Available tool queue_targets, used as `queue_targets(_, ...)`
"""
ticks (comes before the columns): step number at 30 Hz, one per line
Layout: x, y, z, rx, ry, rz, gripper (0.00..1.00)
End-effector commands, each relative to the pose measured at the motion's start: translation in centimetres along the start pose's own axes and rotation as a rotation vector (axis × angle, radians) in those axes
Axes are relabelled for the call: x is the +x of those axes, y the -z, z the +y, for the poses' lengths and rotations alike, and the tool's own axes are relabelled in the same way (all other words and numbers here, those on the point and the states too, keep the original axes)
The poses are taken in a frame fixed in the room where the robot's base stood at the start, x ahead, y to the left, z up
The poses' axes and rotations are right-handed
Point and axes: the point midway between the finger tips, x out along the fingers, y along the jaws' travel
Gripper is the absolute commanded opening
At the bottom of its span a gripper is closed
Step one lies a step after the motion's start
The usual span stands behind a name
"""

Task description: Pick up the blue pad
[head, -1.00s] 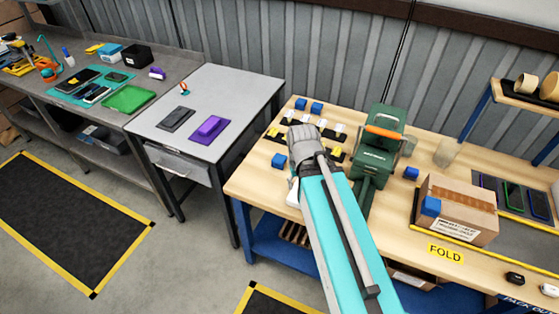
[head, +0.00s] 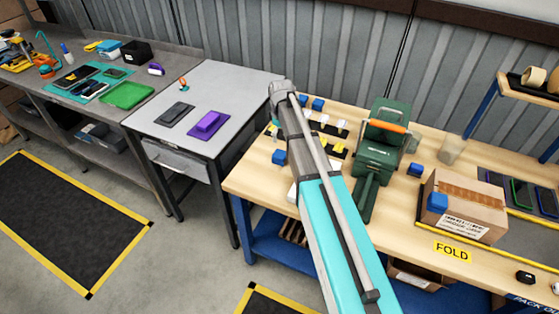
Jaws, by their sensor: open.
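Several small blue blocks could be the blue pad; I cannot tell which. One blue pad (head: 437,202) is against the left front of a brown carton (head: 468,208) on the wooden bench. Another blue block (head: 415,169) lies between the carton and a green machine. One more blue block (head: 278,157) lies left of my arm, and another blue block (head: 317,104) is near the bench's back edge. My arm crosses the left part of the bench, its grey end over the back left corner. My gripper's fingers are not visible, and the arm hides part of the bench.
The green machine (head: 382,145) with an orange handle stands mid-bench. Small black strips with white and yellow pieces lie left of it. A grey table (head: 228,82) with a purple pad (head: 208,124) stands left. A shelf (head: 520,88) rises at right.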

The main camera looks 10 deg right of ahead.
Motion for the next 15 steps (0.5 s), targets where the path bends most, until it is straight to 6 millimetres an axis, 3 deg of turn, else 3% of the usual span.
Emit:
queue_targets(1,0.5,1.4,1.4,-0.038,0.0,0.0,1.0)
queue_targets(6,0.8,3.0,2.9,-0.129,0.0,0.0,1.0)
queue_targets(15,0.8,3.1,3.1,-0.147,0.0,0.0,1.0)
